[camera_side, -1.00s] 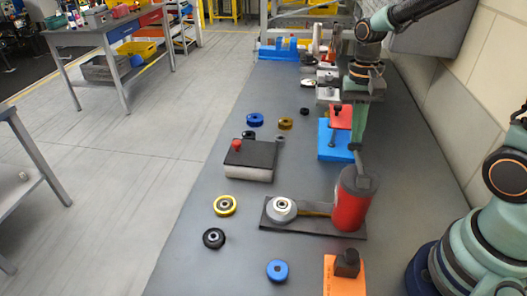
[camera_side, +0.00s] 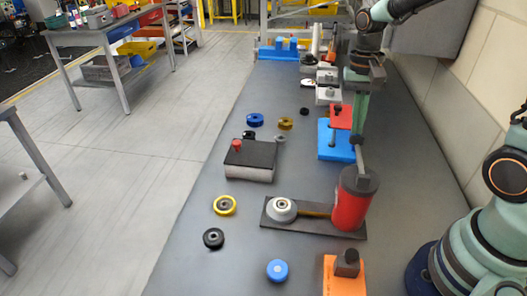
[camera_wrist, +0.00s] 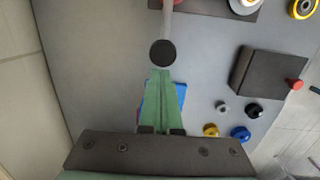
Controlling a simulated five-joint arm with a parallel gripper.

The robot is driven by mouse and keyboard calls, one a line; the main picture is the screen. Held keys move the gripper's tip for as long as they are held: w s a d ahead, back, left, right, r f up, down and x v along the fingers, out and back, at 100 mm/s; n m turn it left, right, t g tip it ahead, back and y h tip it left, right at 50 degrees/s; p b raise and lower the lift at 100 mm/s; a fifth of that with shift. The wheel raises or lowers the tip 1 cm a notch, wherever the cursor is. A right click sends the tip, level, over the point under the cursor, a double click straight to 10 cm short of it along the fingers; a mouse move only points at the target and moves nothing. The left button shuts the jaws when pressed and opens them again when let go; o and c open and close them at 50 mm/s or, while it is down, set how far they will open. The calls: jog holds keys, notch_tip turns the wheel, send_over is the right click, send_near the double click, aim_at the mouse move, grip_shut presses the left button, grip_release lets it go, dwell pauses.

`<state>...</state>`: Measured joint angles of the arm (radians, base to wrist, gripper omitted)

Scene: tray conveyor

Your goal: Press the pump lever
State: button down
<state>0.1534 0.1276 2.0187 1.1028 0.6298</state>
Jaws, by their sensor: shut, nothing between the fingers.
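The pump is a red cylinder (camera_side: 351,208) with a dark cap, standing on a dark base plate at the right. Its grey lever (camera_side: 361,158) reaches back from the cap toward my gripper. In the wrist view the lever (camera_wrist: 167,22) comes in from the top and ends in a round black knob (camera_wrist: 162,53). My gripper (camera_side: 358,138) points down over the lever's end, its green fingers together and empty. In the wrist view the fingertips (camera_wrist: 160,72) lie just below the knob. I cannot tell whether they touch it.
A blue plate (camera_side: 335,152) with a red block stands beside my fingers, partly hidden in the wrist view. A dark box with a red button (camera_side: 236,145) stands left. An orange block (camera_side: 343,280) is in front. Several small wheels lie around, with bare table between.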

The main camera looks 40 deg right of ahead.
jog(key=w+d+r, duration=0.2)
jog(key=r, duration=0.3)
jog(key=w+d+r, duration=0.2)
jog(key=r, duration=0.3)
jog(key=shift+r, duration=0.1)
dwell(0.4)
jog(key=n+t, duration=0.7)
jog(key=n, duration=0.2)
send_over(358, 152)
jog(key=f, duration=0.1)
jog(key=shift+f, duration=0.1)
dwell(0.5)
